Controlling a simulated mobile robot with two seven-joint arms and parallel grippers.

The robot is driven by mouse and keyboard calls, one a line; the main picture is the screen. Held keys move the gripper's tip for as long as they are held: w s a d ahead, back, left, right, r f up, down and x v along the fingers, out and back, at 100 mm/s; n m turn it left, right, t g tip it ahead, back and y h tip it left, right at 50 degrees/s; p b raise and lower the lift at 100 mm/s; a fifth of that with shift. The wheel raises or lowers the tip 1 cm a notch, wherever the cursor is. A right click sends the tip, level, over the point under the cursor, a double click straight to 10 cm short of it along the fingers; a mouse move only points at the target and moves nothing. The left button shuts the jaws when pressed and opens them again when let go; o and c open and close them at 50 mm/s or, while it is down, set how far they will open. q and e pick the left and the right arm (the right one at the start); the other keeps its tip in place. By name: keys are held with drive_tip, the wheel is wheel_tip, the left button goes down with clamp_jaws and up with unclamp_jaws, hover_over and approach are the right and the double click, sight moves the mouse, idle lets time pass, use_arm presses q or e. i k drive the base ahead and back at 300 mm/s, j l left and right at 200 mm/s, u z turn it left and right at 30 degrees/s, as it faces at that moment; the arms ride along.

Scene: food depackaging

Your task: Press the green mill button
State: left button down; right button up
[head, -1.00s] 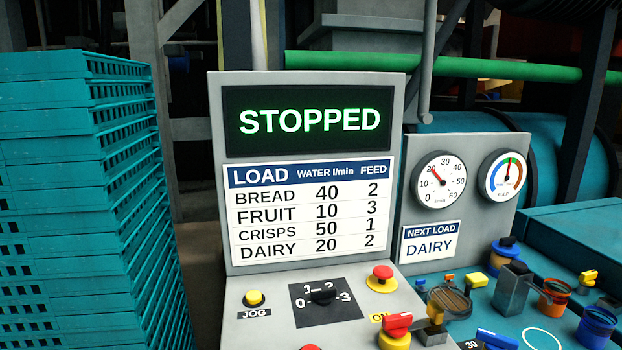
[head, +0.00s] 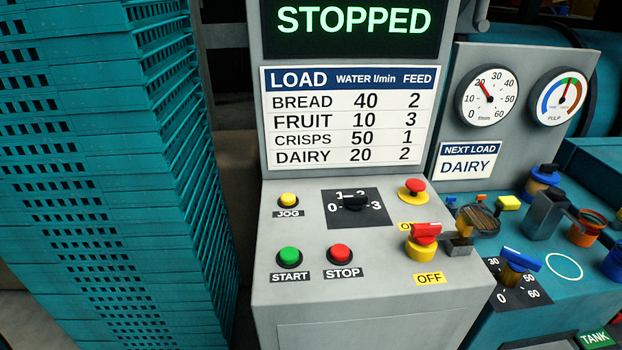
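The green button (head: 289,257), labelled START, sits at the lower left of the grey control panel (head: 370,275). A red STOP button (head: 341,254) is to its right. A yellow JOG button (head: 288,200) is above it. A black selector knob (head: 355,203) sits on a dark plate marked 0 to 3; its exact setting is hard to tell. The display (head: 350,25) reads STOPPED. Neither of my grippers is in view, and nothing covers the green button.
A red mushroom button (head: 415,187) and a red-handled switch (head: 424,234) with ON and OFF labels are at right. A blue valve handle (head: 521,259) is on the teal surface. The left gauge (head: 487,96) reads near 20. Teal crates (head: 100,180) stand stacked at left.

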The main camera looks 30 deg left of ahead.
sight(290, 255)
drive_tip(key=i+l, duration=0.1)
drive_tip(key=i, duration=0.15)
drive_tip(key=i+l, duration=0.15)
drive_tip(key=i, duration=0.15)
drive_tip(key=u, duration=1.65)
